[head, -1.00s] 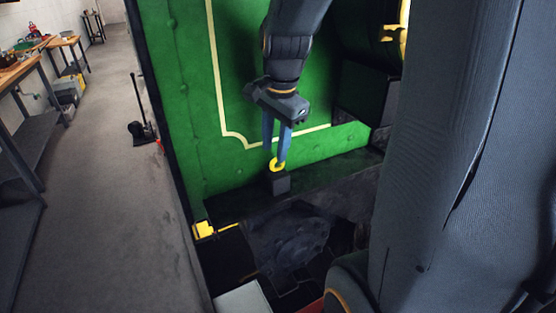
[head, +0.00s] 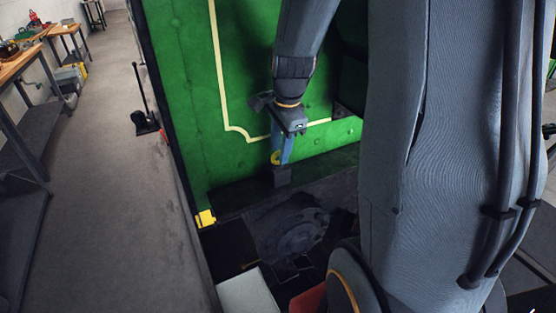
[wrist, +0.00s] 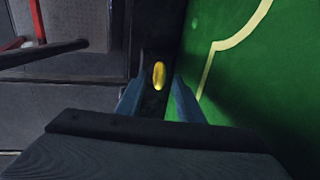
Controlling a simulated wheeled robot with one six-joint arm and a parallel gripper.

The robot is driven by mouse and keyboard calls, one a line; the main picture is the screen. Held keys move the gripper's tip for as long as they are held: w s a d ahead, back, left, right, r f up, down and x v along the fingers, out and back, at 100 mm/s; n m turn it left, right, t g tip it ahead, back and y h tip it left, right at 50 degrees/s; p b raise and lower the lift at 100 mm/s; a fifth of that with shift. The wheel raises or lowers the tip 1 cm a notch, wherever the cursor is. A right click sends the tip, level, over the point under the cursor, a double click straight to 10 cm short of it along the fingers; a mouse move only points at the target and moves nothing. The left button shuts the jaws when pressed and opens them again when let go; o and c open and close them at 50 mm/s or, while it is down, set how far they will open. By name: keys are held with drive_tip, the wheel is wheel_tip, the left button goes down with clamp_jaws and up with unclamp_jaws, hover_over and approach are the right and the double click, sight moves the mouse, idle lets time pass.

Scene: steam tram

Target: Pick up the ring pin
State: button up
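The ring pin (head: 275,158) shows as a yellow ring at the top of a small dark block (head: 281,176), against the green panel's lower edge. In the head view a blue finger hides part of the ring. The wrist view shows the yellow ring (wrist: 158,75) nearly edge-on, in the gap between my two fingers. My gripper (head: 281,155) points down at the ring. Its blue fingers (wrist: 158,98) are apart, with a visible gap on each side of the ring. The pin's shank is not visible.
The green riveted panel (head: 190,100) stands close behind the gripper. A dark ledge (head: 235,192) runs along its foot, with dark machinery (head: 290,228) below. A yellow corner piece (head: 205,218) is at left. Open floor (head: 120,190) and workbenches (head: 22,65) lie further left.

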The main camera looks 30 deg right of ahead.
drive_tip(key=shift+c, duration=0.6)
clamp_jaws()
